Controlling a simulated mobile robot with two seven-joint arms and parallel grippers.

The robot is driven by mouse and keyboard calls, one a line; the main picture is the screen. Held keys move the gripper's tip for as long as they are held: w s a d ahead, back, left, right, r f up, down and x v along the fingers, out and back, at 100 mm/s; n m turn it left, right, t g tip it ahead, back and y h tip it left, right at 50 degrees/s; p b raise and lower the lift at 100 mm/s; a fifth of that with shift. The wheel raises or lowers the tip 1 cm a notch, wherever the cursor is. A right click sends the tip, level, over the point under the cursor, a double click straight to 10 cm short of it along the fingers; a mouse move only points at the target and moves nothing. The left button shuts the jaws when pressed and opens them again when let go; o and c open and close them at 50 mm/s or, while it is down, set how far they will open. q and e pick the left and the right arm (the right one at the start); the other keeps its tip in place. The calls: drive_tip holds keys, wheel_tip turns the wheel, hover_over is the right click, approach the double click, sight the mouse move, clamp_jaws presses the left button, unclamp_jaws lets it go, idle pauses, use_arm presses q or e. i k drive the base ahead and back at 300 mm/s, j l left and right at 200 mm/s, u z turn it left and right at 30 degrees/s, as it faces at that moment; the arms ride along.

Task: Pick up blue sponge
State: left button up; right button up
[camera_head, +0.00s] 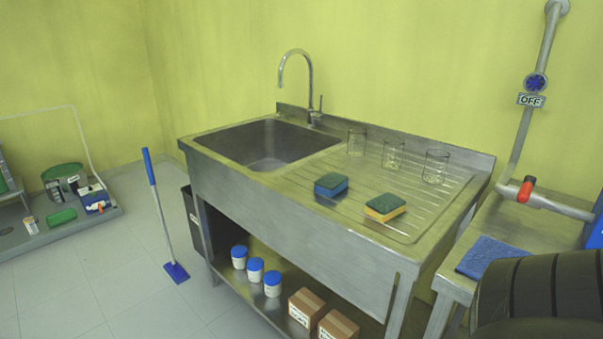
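The blue sponge (331,187), with a dark green top, lies flat on the ribbed drainboard of the steel sink unit, right of the basin. A yellow sponge (385,208) with a green top lies to its right and nearer the front edge. The two sponges are apart. Neither of my grippers shows in this view, and nothing touches the blue sponge.
Several glass beakers (393,153) stand behind the sponges. The sink basin (263,145) and faucet (309,85) are to the left. A blue cloth (490,256) lies on a side table. A dark ribbed shape (540,290) fills the lower right corner.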

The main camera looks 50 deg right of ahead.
sight(333, 183)
drive_tip(key=i, duration=1.4)
drive_tip(key=i+j+z, duration=0.1)
drive_tip(key=i+z, duration=0.15)
drive_tip(key=i, duration=0.25)
drive_tip(key=i+j+z, duration=0.15)
drive_tip(key=i+z, duration=0.15)
drive_tip(key=i, duration=0.25)
drive_tip(key=z, duration=1.5)
